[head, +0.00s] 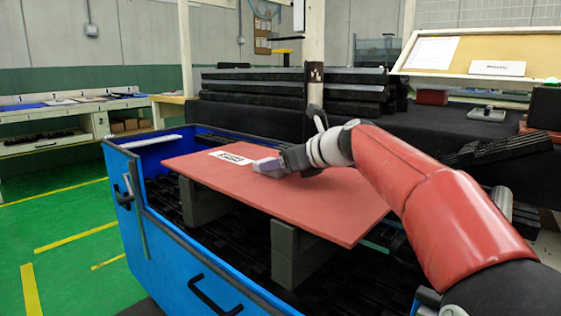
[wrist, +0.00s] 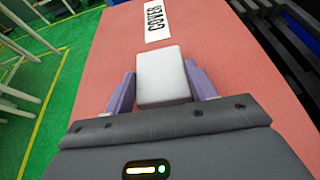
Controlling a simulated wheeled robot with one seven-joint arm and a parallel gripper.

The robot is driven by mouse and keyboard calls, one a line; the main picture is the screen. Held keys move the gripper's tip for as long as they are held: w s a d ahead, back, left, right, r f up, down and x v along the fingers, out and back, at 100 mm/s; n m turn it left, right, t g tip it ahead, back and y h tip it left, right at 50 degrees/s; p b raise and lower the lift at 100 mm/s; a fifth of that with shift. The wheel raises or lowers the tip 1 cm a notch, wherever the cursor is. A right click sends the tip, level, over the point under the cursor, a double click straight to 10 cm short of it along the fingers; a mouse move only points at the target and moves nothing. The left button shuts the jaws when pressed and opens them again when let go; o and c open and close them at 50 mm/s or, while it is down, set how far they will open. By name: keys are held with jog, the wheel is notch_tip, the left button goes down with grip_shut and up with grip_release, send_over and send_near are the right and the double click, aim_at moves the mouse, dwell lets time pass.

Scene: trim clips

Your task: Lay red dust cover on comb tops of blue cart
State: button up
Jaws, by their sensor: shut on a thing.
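The red dust cover (head: 310,205) is a flat board with a white label. It lies over the blue cart (head: 185,255), across the grey comb blocks (head: 297,255), and looks close to level. I cannot tell whether it rests fully on every comb top. My gripper (head: 268,166) is at the cover's upper face near the label. In the wrist view my gripper (wrist: 164,85) is shut on a pale block-shaped handle (wrist: 164,72) on the cover (wrist: 95,75). The far comb tops are hidden under the cover.
Black slatted stacks (head: 290,90) stand on a dark table behind the cart. A tilted pinboard (head: 480,55) is at the upper right. A workbench (head: 70,120) stands at the left. Green floor with yellow lines (head: 75,238) is clear left of the cart.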

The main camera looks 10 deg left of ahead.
jog(key=shift+f, duration=0.1)
jog(key=o, duration=1.3)
